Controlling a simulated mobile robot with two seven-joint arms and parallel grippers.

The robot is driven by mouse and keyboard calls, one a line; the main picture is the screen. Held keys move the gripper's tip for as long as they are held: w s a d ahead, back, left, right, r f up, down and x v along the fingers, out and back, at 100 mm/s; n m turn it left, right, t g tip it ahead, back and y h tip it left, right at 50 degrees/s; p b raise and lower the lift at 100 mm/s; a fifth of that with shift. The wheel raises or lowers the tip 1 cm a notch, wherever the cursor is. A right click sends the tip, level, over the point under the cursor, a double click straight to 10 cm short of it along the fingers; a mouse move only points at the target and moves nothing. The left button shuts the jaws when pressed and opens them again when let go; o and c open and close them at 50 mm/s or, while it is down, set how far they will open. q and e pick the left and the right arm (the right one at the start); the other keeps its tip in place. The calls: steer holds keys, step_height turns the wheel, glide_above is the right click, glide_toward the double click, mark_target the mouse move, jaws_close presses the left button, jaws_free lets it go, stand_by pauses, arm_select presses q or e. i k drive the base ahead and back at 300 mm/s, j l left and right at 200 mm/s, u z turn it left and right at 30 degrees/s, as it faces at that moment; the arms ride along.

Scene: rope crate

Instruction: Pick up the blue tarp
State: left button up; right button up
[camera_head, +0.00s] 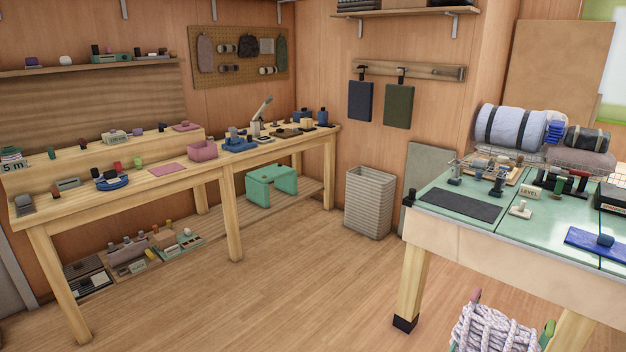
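A flat bright blue piece (590,241), which looks like the folded blue tarp, lies on the green top of the right table (440,236) near its front right corner. The right edge of the picture cuts the blue piece off. A dark blue sheet (360,102) hangs from a wall rack beside a dark green sheet (399,106). Neither of my grippers is in view.
A crate of pale rope (490,330) stands low in front of the right table. A black mat (459,204) and several small tools lie on that table, with a pale blue roll (512,128) behind. A long wooden bench (215,170) stands left. The floor between is clear.

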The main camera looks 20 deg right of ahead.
mark_target(605, 245)
steer(key=l, duration=3.3)
